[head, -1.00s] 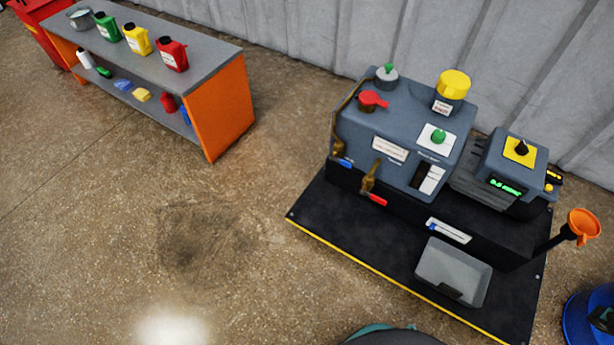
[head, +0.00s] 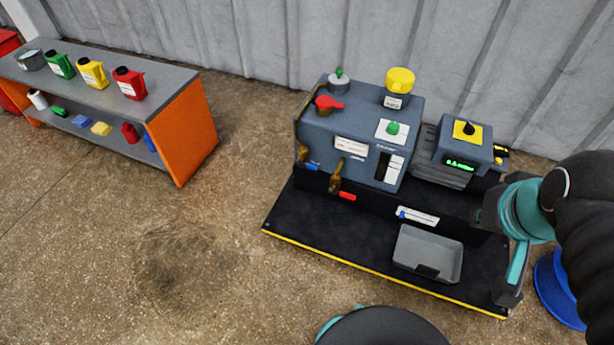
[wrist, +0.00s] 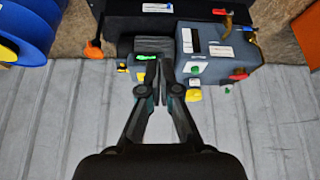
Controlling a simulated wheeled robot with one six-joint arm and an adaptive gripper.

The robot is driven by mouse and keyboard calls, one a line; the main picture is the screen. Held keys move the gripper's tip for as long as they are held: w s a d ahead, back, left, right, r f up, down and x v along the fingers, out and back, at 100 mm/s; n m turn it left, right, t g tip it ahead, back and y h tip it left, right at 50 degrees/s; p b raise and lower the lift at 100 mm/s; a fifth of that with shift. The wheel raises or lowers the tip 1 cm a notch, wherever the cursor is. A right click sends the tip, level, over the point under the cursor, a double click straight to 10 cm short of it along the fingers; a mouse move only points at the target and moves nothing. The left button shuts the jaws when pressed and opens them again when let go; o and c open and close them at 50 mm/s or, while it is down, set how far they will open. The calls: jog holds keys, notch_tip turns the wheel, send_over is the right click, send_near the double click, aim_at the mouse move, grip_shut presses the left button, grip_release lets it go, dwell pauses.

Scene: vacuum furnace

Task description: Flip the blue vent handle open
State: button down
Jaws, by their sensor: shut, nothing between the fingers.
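The blue vent handle (head: 312,167) is a small lever on a brass valve (head: 303,153) at the left end of the pump body's front side (head: 345,125). In the wrist view, which shows the scene upside down, the blue handle (wrist: 247,29) is small at the upper right. My gripper (wrist: 166,63) is shut and empty, in front of the green display in that view and well apart from the handle. My arm enters at the right of the head view, clear of the valves.
A red handle (head: 348,196) on a second brass valve (head: 336,175) sits right of the blue one. A grey tray (head: 443,252) lies on the black base. An orange-sided bench (head: 182,140) with bottles stands left. The floor between is clear.

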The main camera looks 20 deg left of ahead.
jog(key=w+a+f+n+g+h+b, duration=0.1)
jog(key=w+f+n+g+h+b, duration=0.15)
jog(key=w+f+n+h, duration=0.6)
jog(key=w+a+f+n+t, duration=0.4)
jog(key=w+a+f+n, duration=0.55)
jog(key=w, duration=0.35)
jog(key=n+t+y+b, duration=0.2)
jog(key=n+t+y, duration=0.55)
jog(key=n, duration=0.95)
send_near(307, 165)
notch_tip(307, 165, down, 6)
jog(key=s+d, duration=0.1)
jog(key=s, duration=0.1)
jog(key=shift+d+f, duration=0.15)
jog(key=shift+d, duration=0.05)
jog(key=shift+w, duration=0.15)
jog(key=w, duration=0.9)
jog(key=shift+d+r, duration=0.4)
